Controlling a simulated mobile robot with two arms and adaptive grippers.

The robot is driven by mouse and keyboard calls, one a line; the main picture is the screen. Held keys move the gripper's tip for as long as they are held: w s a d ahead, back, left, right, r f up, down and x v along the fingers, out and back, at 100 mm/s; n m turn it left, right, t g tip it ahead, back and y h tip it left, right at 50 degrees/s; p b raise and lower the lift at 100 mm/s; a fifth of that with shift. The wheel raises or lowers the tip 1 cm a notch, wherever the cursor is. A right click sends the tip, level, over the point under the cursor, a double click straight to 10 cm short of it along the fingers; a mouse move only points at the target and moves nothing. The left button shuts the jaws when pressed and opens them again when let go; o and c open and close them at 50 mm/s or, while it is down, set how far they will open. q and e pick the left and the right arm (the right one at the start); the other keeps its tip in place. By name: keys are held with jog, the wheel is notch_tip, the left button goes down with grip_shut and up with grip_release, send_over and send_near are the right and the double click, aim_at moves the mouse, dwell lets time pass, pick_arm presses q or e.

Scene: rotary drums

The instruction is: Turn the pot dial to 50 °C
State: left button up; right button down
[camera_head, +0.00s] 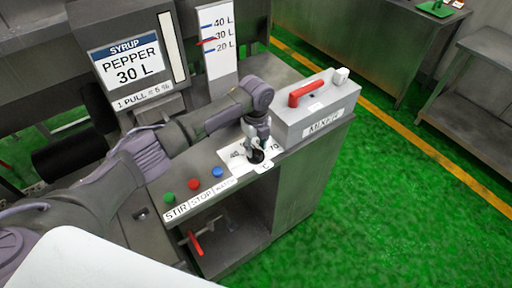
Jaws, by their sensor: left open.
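The pot dial (257,156) is a small dark knob on a white scale plate (239,163) on the steel counter. Parts of numbers show at the plate's edges, but most of the scale is hidden by my gripper, so I cannot read the dial's setting. My left gripper (256,148) points down right over the dial, its fingers open around or just above it; I cannot tell whether they touch it. My right gripper is not in view.
A grey mixer box (316,112) with a red lever (307,92) stands close right of my gripper. Green, red (193,184) and blue buttons lie left of the plate. A syrup dispenser (128,62) and level gauge (217,45) stand behind. Green floor is clear at right.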

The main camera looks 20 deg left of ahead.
aim_at(256, 150)
pick_arm(q)
notch_tip(256, 150, up, 11)
dwell(0.3)
dwell(0.4)
